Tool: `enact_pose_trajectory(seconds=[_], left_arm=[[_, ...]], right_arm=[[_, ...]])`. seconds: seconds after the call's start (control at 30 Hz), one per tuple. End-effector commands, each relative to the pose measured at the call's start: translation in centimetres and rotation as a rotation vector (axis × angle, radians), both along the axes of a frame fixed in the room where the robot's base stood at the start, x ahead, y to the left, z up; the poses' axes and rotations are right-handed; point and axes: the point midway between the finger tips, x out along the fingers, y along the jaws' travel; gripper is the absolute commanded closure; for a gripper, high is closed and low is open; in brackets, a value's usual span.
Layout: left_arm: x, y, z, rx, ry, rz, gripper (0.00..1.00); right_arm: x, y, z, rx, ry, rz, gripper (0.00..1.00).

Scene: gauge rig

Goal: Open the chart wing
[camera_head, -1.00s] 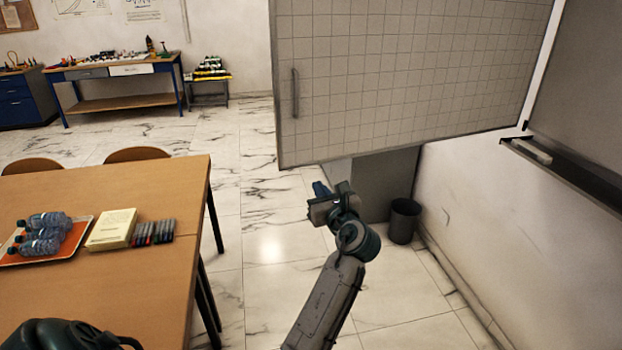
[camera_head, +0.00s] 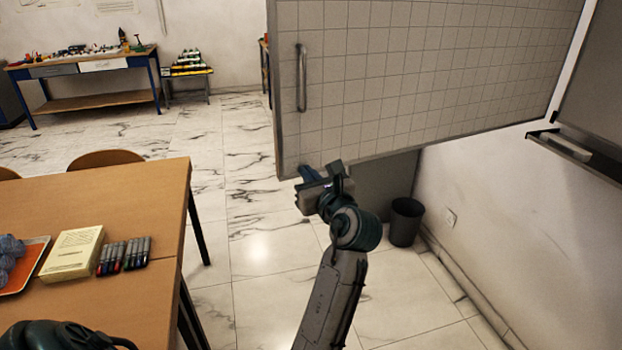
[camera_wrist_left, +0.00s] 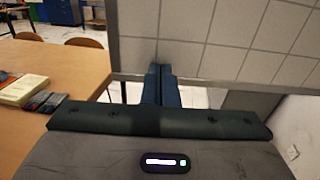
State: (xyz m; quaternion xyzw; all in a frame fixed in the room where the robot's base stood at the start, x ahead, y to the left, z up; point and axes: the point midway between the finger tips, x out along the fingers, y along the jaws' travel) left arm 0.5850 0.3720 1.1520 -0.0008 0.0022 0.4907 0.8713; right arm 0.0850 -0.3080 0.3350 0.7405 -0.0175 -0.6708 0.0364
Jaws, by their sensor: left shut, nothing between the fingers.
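The chart wing (camera_head: 420,80) is a pale gridded panel standing out from the right wall at an angle. Its vertical bar handle (camera_head: 301,78) is near its free left edge. My left gripper (camera_head: 303,178) is shut and empty, close by the panel's lower left corner in the head view. In the left wrist view the shut fingers (camera_wrist_left: 161,72) overlap the lower edge of the wing (camera_wrist_left: 215,50); whether they touch it I cannot tell. The handle is out of the wrist view. My right gripper is not in view.
A wooden table (camera_head: 110,215) stands on the left with a yellow box (camera_head: 72,253), markers (camera_head: 124,255) and an orange tray (camera_head: 28,270). Tiled floor lies open between table and wing.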

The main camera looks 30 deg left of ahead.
Motion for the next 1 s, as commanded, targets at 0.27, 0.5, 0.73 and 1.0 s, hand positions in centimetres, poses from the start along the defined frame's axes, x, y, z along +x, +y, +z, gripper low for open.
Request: enact_pose_trajectory(seconds=[0.27, 0.5, 0.73, 1.0], left_arm=[[-0.4, -0.1, 0.0, 0.0, 0.0, 0.002, 1.0], [-0.3, 0.0, 0.1, 0.0, 0.0, 0.001, 1.0], [0.2, 0.9, 0.2, 0.004, 0.0, -0.008, 1.0], [2.3, 4.5, 0.4, 0.008, 0.002, -0.047, 1.0]], right_arm=[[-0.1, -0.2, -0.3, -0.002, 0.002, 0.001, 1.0], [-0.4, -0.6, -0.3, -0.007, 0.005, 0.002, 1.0], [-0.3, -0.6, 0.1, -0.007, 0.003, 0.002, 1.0], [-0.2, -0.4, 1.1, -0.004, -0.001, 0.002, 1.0]])
